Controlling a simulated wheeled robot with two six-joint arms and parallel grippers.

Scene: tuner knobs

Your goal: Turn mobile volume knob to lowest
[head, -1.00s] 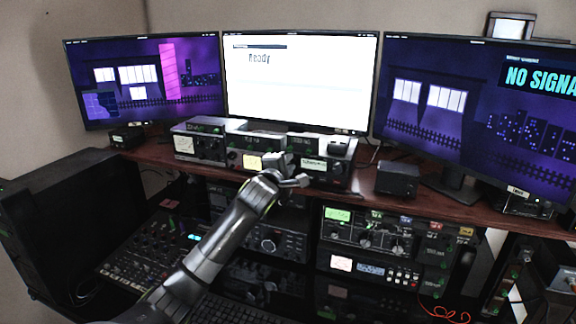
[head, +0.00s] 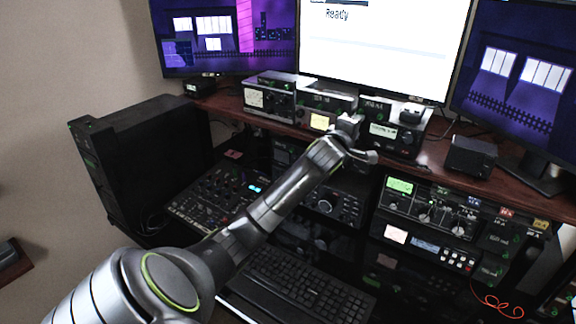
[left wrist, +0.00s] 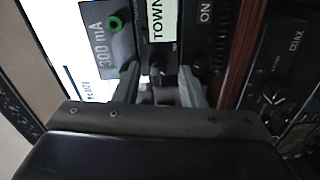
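Three small radio units stand in a row on the wooden shelf: a left one (head: 268,98), a middle one with a yellow lit meter (head: 319,121) and a right one with a pale display (head: 383,130). My left gripper (head: 356,142) is at the fronts of the middle and right units. In the left wrist view its two fingers (left wrist: 160,92) are apart, with a small dark knob-like part (left wrist: 158,72) at the gap. I cannot tell if they touch it. No label naming the mobile volume knob is readable. My right gripper is out of view.
Above the shelf are monitors, the middle one (head: 385,45) reading "Ready". A small black box (head: 470,156) stands right of the units. Below are more rack radios (head: 425,215), a mixer panel (head: 215,195) and a keyboard (head: 300,285).

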